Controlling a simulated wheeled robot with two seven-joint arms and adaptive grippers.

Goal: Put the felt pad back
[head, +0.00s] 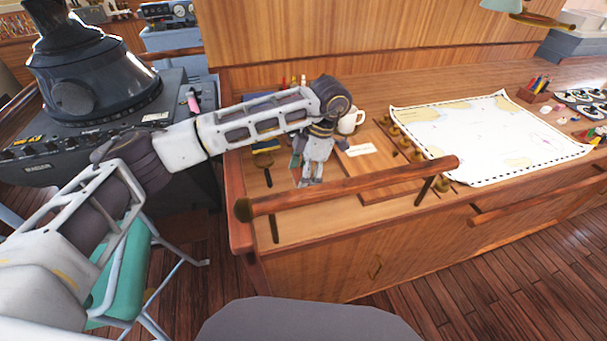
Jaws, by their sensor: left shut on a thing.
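My left gripper (312,178) reaches over the left end of the wooden chart counter and points down, low over its top. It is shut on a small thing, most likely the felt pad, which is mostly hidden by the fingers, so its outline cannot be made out. A shallow wooden tray (375,185) with a white label (360,150) lies just right of the gripper. My right gripper is not in view.
A wooden rail (350,188) runs along the counter's front edge, close to the gripper. A white mug (350,121) stands behind it. A dark-handled brush (265,168) lies to the left. Several brass pieces (400,140) line the tray beside a chart (490,135).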

